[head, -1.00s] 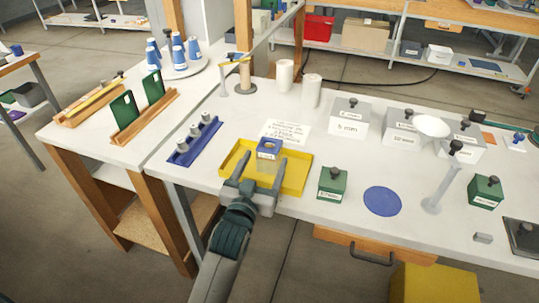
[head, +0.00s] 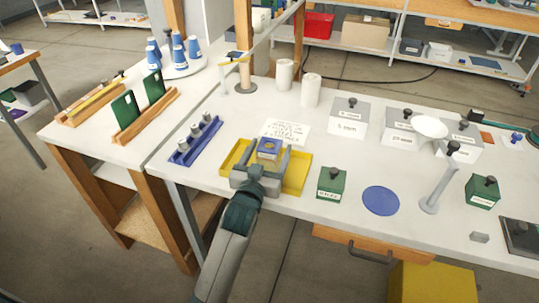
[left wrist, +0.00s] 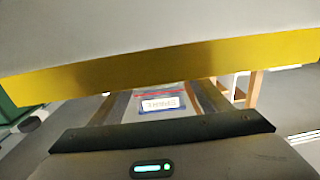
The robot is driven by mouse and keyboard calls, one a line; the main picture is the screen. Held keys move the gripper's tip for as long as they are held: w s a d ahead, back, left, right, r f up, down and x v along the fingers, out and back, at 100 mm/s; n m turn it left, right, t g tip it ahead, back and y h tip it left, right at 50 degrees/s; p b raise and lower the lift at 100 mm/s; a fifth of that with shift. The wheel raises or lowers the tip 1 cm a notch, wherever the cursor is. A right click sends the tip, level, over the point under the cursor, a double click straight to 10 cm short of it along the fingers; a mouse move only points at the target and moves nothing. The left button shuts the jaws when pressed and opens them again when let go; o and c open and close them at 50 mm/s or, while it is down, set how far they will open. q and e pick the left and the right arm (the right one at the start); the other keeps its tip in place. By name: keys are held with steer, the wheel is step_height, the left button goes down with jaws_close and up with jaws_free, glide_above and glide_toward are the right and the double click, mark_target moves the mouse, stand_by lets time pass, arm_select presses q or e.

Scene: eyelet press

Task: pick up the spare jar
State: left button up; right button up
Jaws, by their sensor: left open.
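The spare jar (head: 267,146), a squat clear jar with a blue square lid that has a round pale centre, stands in the yellow tray (head: 296,180). In the left wrist view its white label with blue edges (left wrist: 163,103) shows between the fingers. My left gripper (head: 267,158) is open and low over the tray, with one finger on each side of the jar. I cannot tell whether the fingers touch it. The gripper body hides the jar's lower front. My right gripper is not in view.
A blue rack with grey pieces (head: 194,143) stands left of the tray. A green box (head: 332,184) and a blue disc (head: 381,201) lie to the right. A printed card (head: 287,131) lies behind. In the left wrist view the tray's yellow wall (left wrist: 170,68) runs close across.

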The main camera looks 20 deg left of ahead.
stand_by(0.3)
arm_select(q)
steer(key=c, duration=1)
steer(key=shift+c, duration=0.8)
